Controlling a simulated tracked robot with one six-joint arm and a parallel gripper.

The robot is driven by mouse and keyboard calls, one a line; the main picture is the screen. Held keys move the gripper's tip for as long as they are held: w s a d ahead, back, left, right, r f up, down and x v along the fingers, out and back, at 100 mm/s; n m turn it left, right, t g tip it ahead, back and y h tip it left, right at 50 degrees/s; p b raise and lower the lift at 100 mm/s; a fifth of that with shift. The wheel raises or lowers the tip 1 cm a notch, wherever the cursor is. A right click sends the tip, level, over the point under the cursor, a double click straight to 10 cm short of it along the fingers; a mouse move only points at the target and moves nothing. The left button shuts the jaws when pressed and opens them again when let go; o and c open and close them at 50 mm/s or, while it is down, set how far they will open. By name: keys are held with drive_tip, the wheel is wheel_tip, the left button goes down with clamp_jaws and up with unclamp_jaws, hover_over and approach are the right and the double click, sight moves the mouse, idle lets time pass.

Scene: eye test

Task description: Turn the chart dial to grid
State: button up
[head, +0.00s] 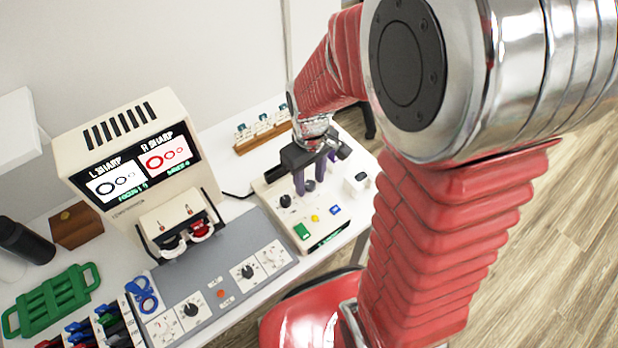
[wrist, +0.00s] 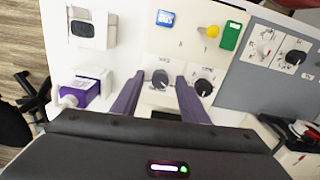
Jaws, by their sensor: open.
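A cream control box (head: 322,213) stands on the table in the head view. Two round dials sit on its far part: a black dial (head: 285,201), also in the wrist view (wrist: 203,87), and a greyer dial (head: 310,186), also in the wrist view (wrist: 160,77). Their labels are too small to read, so I cannot tell which is the chart dial. My gripper (head: 311,188) points down over the box. Its purple fingers are open and apart in the wrist view (wrist: 160,80), with the greyer dial showing between their tips. I cannot tell whether they touch it.
The box also carries a green button (head: 301,231), a yellow knob (head: 315,218) and a blue button (head: 335,210). A grey panel (head: 222,262) with dials lies to the left. A cream test machine (head: 140,130) with two screens stands behind it.

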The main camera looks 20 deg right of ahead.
clamp_jaws()
idle(0.5)
drive_tip(key=shift+m, duration=0.6)
drive_tip(key=m, duration=0.2)
drive_tip(key=shift+m, duration=0.3)
drive_tip(key=m, duration=0.4)
drive_tip(key=shift+m, duration=0.3)
drive_tip(key=m, duration=0.3)
drive_tip(key=shift+m, duration=2.2)
